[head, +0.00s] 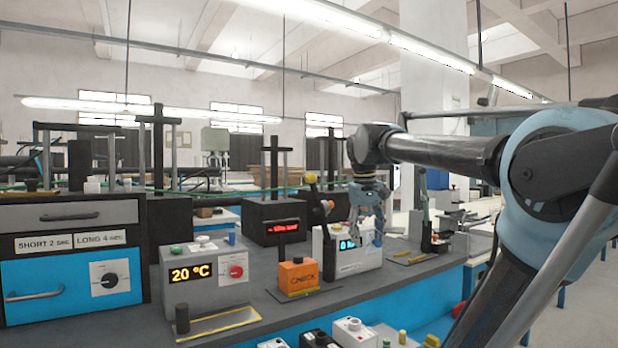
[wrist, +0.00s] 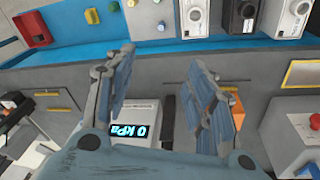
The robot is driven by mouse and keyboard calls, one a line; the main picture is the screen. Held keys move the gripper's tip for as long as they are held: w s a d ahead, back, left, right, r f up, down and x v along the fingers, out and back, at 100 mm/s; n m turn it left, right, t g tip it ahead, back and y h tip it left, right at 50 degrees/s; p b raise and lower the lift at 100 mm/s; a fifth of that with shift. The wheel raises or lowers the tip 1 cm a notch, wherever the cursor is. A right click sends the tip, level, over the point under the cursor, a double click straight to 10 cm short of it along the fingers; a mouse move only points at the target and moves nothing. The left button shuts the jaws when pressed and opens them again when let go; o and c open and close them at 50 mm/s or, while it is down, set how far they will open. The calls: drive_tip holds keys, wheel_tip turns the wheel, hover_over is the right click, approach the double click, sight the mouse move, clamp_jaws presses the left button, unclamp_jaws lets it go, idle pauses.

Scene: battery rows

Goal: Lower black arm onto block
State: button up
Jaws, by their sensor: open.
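An orange block (head: 298,276) with dark lettering sits on a plate on the grey bench, left of the white kPa unit. A short black upright piece (head: 281,250) stands at its back left. A dark arm with a yellow ball end (head: 311,178) stands raised behind it, beside the kPa unit; I cannot tell which of these is the black arm. In the wrist view my gripper (wrist: 160,65) is open and empty, and the orange block (wrist: 236,107) is partly hidden behind the right finger.
A grey 20 °C unit (head: 207,276) stands left of the block. A black box with a red display (head: 280,222) stands behind. A lever fixture (head: 431,225) stands to the right.

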drive_tip(key=w+a+r+n, duration=0.1)
drive_tip(key=w+a+r, duration=0.25)
drive_tip(key=r, duration=0.45)
drive_tip(key=w+a+r+h, duration=0.1)
drive_tip(key=w+a+r, duration=0.25)
drive_tip(key=r, duration=0.35)
drive_tip(key=w+a+r+n, duration=0.1)
drive_tip(key=w+a+r, duration=0.25)
drive_tip(key=r, duration=0.45)
drive_tip(key=w+a+r+n+h, duration=0.1)
drive_tip(key=w+a+r+n, duration=0.1)
drive_tip(key=a+r, duration=0.85)
drive_tip(key=shift+x, duration=8.8)
drive_tip(key=shift+w, duration=0.15)
drive_tip(key=shift+c, duration=0.2)
clamp_jaws()
